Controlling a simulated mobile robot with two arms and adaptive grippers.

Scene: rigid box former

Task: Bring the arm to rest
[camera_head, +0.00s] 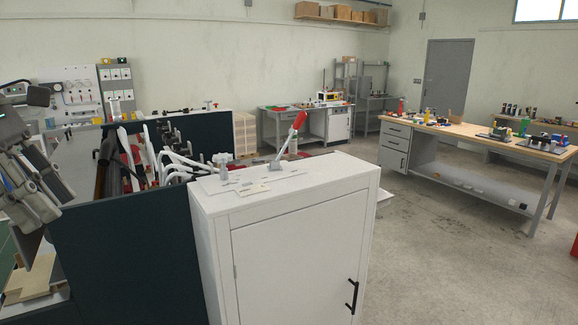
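My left gripper (42,188) is at the left edge of the head view, grey and dark, angled down to the right. It hangs in front of the machine's left part. I cannot tell whether its fingers are open or shut, or whether anything is between them. My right gripper is not in view. The box former has a white cabinet (290,260) with a black door handle, and a dark panel (130,255) beside it. A lever with a red handle (299,121) stands tilted on the cabinet top.
White curved bars (185,162) and dark parts fill the machine behind the dark panel. Light boards (32,283) lie low at the left, below the gripper. A wooden-topped workbench (470,138) with small items stands at the right. The floor (440,240) between is clear.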

